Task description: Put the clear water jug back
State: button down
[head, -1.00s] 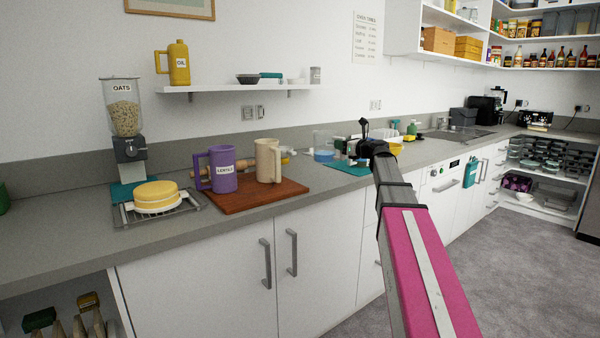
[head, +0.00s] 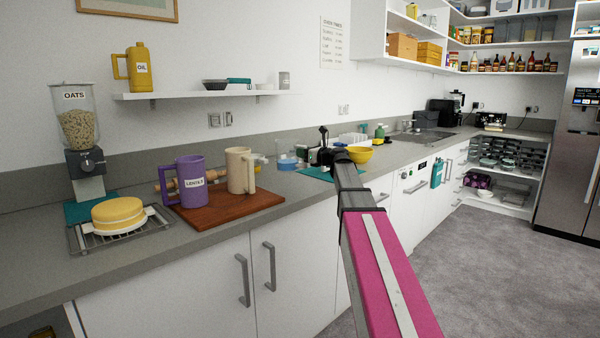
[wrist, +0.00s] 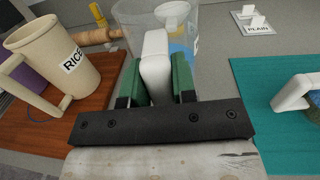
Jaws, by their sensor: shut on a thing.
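The clear water jug (head: 287,161), with blue liquid low inside, is at the counter beyond the wooden board, left of my gripper. In the wrist view the jug (wrist: 128,22) is partly hidden behind its white handle (wrist: 156,65) and my fingers. My gripper (wrist: 157,82) has green-padded fingers, shut on the white handle from both sides. In the head view my gripper (head: 318,152) is dark and small, and the arm hides part of it. I cannot tell whether the jug's base touches the counter.
A cream RICE jug (head: 240,171) and purple LENTILS jug (head: 190,182) stand on the wooden board (head: 225,208). A teal mat (head: 316,174) and yellow bowl (head: 359,154) are near my gripper. A steel fridge (head: 572,165) stands far right. The floor (head: 490,270) is clear.

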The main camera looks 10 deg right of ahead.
aim_at(304, 167)
jog(key=shift+f, duration=3.2)
jog(key=c, duration=0.9)
grip_release()
